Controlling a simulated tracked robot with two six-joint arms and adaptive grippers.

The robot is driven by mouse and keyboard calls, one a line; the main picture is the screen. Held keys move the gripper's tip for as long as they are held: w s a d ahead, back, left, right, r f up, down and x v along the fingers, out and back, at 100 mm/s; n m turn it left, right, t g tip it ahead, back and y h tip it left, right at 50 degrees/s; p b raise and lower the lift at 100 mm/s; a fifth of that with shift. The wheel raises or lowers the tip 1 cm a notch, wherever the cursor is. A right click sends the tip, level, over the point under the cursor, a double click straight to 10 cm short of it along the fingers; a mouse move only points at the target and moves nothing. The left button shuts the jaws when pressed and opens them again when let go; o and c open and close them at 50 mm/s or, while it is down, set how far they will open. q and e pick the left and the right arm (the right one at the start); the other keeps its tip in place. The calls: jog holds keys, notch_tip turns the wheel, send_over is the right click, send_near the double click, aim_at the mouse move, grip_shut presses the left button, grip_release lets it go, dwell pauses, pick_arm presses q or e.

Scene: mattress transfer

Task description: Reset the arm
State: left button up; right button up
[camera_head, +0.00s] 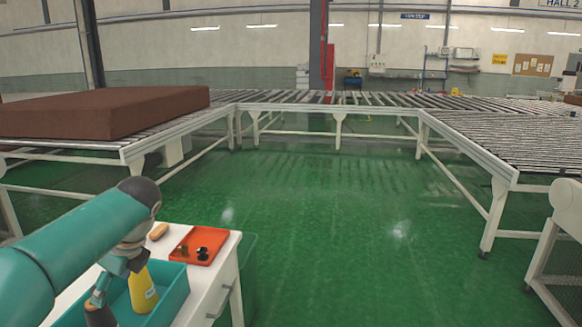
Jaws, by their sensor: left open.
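My left arm, teal with dark joints, comes in from the left. Its gripper (118,284) points down over a teal bin (172,300) on the white cart. The jaws are open, with a yellow bottle (143,291) standing in the bin close beside them. Whether a finger touches the bottle I cannot tell. My right gripper is not in view. A brown mattress (110,112) lies flat on the left roller conveyor.
The white cart (222,262) also carries an orange tray (205,232) with small dark items and a tan object (158,232). Roller conveyors run along the left, back and right (510,135). The green floor (330,220) between them is clear.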

pick_arm(q)
jog(key=w+d+f+n+h+p, duration=0.1)
jog(key=w+d+f+h, duration=0.1)
jog(key=d+f, duration=0.35)
jog(key=w+d+f+h+p, duration=0.1)
jog(key=d+f, duration=0.1)
jog(key=f, duration=0.6)
jog(key=s+d+f+n+h+p, duration=0.3)
jog(key=s+d+f+n+h, duration=0.15)
jog(key=d+f, duration=0.7)
jog(key=s+d+f+n+p, duration=0.1)
jog(key=s+d+f+n, duration=0.1)
jog(key=s+n, duration=0.3)
jog(key=s+d+f+n+h+p, duration=0.1)
jog(key=s+d+f+n, duration=0.2)
jog(key=s, duration=0.5)
jog(key=s+d+f+n+h+p, duration=0.1)
jog(key=s+d+f+n+p, duration=0.1)
jog(key=s+f+n, duration=0.2)
jog(key=s+n, duration=0.3)
jog(key=shift+d+f, duration=0.25)
